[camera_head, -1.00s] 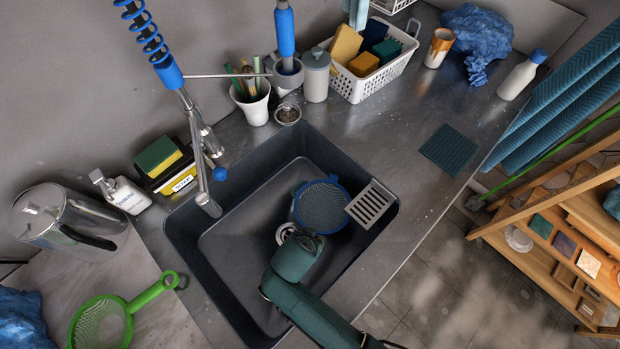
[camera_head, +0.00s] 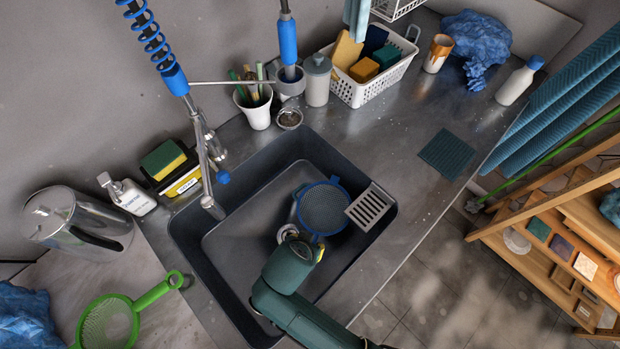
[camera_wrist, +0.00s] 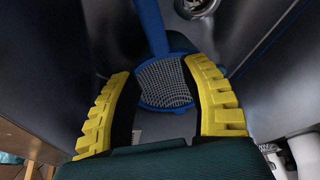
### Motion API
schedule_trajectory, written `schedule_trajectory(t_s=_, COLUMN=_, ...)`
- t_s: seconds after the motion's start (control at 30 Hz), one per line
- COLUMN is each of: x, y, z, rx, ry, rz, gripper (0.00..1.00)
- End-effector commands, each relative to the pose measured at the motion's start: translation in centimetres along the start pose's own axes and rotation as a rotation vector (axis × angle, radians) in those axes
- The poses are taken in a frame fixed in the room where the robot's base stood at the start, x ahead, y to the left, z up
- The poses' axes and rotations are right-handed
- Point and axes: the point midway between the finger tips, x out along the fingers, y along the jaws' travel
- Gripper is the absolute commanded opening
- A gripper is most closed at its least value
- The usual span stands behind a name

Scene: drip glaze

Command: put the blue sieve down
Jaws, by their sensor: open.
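The blue sieve (camera_head: 324,208) lies in the dark sink basin (camera_head: 240,225), toward its right side, with its round grey mesh facing up. In the wrist view the sieve's mesh (camera_wrist: 165,84) and blue rim show beyond my fingers, and its blue handle runs up and away. My gripper (camera_head: 316,252) is over the basin, just below the sieve in the head view. In the wrist view my gripper (camera_wrist: 168,105) has its two yellow fingers spread wide, with nothing clamped between them. Whether a finger touches the sieve I cannot tell.
A metal drain grate (camera_head: 370,207) sits at the basin's right edge, close to the sieve. The tap (camera_head: 211,190) hangs over the basin's left side. A green sieve (camera_head: 112,318) lies on the left counter. The counter around the dark green mat (camera_head: 447,153) is mostly clear.

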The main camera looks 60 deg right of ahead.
Motion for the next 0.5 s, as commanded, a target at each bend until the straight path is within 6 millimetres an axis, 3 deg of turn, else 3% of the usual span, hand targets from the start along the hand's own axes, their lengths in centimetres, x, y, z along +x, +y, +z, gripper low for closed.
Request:
schedule_trajectory(t_s=0.03, x=-1.7, y=-0.1, z=-0.1, rx=-0.002, ry=0.001, rz=-0.004, gripper=0.46)
schedule_trajectory(t_s=0.2, x=-4.7, y=-0.1, z=0.0, rx=-0.002, ry=0.000, rz=-0.001, gripper=0.46)
schedule_trajectory(t_s=0.5, x=-5.6, y=0.0, z=0.0, rx=0.000, ry=0.000, rz=0.001, gripper=0.46)
